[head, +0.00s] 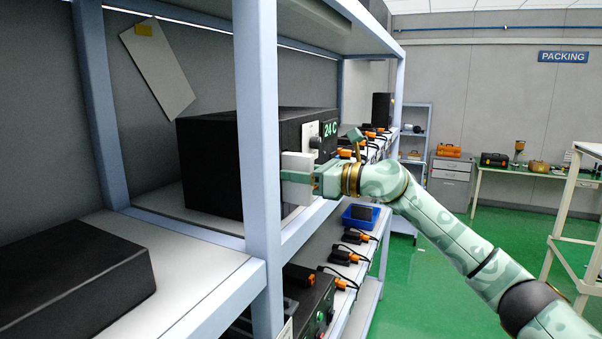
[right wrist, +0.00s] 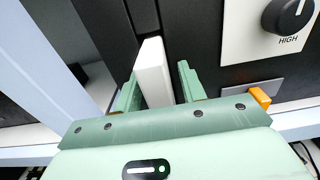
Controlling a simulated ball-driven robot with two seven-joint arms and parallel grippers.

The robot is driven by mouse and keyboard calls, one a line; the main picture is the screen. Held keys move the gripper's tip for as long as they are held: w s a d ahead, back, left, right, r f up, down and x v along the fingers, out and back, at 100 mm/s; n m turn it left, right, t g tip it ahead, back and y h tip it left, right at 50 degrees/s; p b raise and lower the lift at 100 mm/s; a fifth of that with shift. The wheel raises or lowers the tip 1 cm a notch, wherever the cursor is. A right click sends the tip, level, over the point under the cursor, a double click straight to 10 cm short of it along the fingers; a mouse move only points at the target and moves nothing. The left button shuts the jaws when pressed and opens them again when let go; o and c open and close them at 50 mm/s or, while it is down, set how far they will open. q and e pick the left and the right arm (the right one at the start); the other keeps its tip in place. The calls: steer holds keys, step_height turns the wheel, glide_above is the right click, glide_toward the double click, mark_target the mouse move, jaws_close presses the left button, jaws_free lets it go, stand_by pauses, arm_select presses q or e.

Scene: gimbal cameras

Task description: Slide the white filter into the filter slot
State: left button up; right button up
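The white filter (right wrist: 154,75) is a narrow upright block at the front of a black unit, seen in the right wrist view. It lines up with a dark vertical slot (right wrist: 143,18) in the unit's front; I cannot tell how deep it sits. In the head view the filter (head: 297,163) shows pale beside the shelf post. My right gripper (right wrist: 158,84) has its fingers on either side of the filter, with a visible gap at the right finger. In the head view the right gripper (head: 302,177) reaches the filter from the right. My left gripper is out of view.
The black unit (head: 208,160) stands on a shelf, with a green 24 C display (head: 330,129). A dial (right wrist: 288,15) and an orange lever (right wrist: 260,97) are right of the filter. A shelf post (head: 257,130) stands close to the left.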

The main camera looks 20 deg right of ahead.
steer(key=shift+f, duration=0.1)
stand_by(0.3)
steer(key=shift+s+d+f+b, duration=0.1)
steer(key=shift+s+d+b, duration=0.1)
steer(key=shift+b, duration=0.1)
steer(key=b+v, duration=0.8)
steer(key=v, duration=0.8)
steer(key=shift+r, duration=0.25)
